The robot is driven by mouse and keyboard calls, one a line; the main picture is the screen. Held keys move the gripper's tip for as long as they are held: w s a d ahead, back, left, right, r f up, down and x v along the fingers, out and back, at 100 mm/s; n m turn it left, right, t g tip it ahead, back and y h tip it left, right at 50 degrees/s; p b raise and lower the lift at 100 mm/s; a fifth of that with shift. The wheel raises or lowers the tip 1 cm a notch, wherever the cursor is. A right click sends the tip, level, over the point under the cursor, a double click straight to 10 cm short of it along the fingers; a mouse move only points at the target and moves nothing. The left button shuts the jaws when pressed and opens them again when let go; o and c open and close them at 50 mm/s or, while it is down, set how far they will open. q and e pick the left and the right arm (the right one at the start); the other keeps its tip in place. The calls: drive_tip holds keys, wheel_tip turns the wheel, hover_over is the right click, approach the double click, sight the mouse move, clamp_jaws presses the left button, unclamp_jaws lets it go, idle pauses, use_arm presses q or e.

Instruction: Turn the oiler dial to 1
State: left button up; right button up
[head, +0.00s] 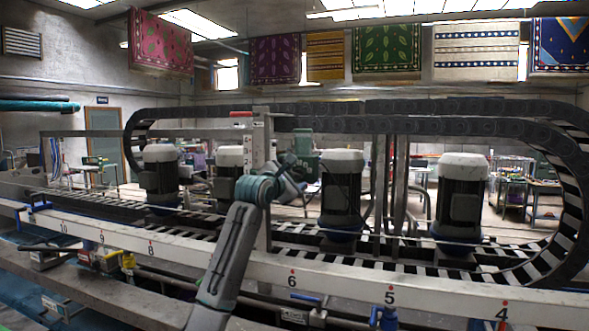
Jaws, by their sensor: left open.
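A small green unit (304,142) that may be the oiler sits beside the grey upright post, near the middle of the head view. I cannot make out its dial or any numbers on it. My left arm rises from the bottom edge, and my left gripper (293,174) is just below and in front of this unit. The gripper is open with nothing visible in it. It partly covers the unit's lower part, and I cannot tell whether it touches it. My right gripper is not in view.
Several dark motors with pale caps, such as the near one (341,190), stand along the machine on both sides of my arm. A long white numbered rail (420,290) runs across the front. Blue-handled valves (383,317) sit below it. Rugs hang overhead.

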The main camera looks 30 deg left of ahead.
use_arm(q)
drive_tip(key=shift+w+r, duration=0.15)
drive_tip(key=shift+r, duration=0.05)
drive_tip(key=shift+f, duration=0.1)
drive_tip(key=c, duration=0.4)
drive_tip(key=shift+w, duration=0.1)
drive_tip(key=c, duration=0.5)
drive_tip(key=shift+m, duration=0.3)
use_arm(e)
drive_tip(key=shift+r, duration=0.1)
use_arm(q)
drive_tip(key=m+b, duration=0.1)
drive_tip(key=m, duration=0.1)
drive_tip(key=shift+m, duration=0.3)
drive_tip(key=shift+m+g, duration=0.3)
drive_tip(key=shift+m, duration=1.4)
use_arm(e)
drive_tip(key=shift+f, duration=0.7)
use_arm(q)
drive_tip(key=shift+b, duration=0.3)
